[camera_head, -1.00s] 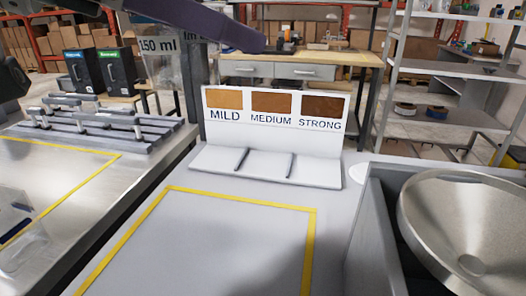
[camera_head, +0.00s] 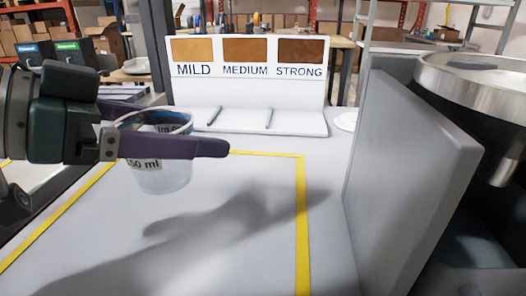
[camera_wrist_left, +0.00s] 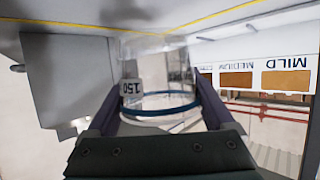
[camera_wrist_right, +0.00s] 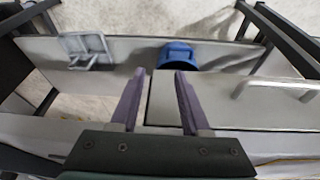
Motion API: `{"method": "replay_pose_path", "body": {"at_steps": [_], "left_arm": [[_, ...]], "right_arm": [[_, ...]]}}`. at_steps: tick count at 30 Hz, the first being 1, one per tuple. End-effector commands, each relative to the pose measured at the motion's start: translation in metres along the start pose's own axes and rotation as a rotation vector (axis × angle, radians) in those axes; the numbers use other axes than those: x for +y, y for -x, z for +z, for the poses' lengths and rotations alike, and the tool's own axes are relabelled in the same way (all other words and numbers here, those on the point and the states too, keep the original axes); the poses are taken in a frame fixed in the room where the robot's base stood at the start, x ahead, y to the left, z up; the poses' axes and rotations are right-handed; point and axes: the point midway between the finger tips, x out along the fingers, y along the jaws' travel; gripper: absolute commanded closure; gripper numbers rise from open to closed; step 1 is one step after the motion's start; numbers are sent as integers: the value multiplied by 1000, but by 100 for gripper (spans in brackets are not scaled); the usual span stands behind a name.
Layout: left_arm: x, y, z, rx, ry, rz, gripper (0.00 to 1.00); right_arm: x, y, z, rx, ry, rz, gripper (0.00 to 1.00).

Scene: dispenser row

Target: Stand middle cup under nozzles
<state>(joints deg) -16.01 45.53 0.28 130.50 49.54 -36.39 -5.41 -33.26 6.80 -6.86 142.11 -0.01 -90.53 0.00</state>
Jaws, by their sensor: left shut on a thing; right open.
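A clear cup (camera_head: 165,176) marked 150 ml, with a blue band near its rim, is held by my left gripper (camera_head: 200,147). It is upright above the grey counter inside the yellow outline, apart from the surface as far as I can tell. In the left wrist view the cup (camera_wrist_left: 158,100) sits between the two purple fingers. No nozzles are plainly seen. My right gripper (camera_wrist_right: 158,85) shows only in the right wrist view, open and empty, over a low shelf area with a blue object (camera_wrist_right: 190,54).
A white board (camera_head: 247,92) labelled MILD, MEDIUM and STRONG, with a divided shelf, stands behind. A grey panel (camera_head: 400,170) and a metal bowl (camera_head: 480,80) are at the right. The yellow-outlined counter (camera_head: 230,250) is otherwise clear.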

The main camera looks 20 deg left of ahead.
Motion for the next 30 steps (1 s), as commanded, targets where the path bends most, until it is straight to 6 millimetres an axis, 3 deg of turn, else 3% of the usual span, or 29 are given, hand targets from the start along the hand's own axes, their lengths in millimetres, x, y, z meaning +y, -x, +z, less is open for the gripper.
{"method": "replay_pose_path", "body": {"at_steps": [11,23,24,27,30], "left_arm": [[0,-19,45,-1,1,0,80],[0,-21,49,-1,-1,-1,80],[0,-21,50,0,-1,-1,12],[0,-21,49,0,-1,-1,1],[0,-21,49,0,-1,-1,0]], "right_arm": [[-1,-18,6,0,0,0,54],[-1,-19,6,0,0,0,54],[-1,-19,6,0,0,0,54],[-1,-19,6,0,0,0,54],[-1,-19,6,0,0,0,54]]}}
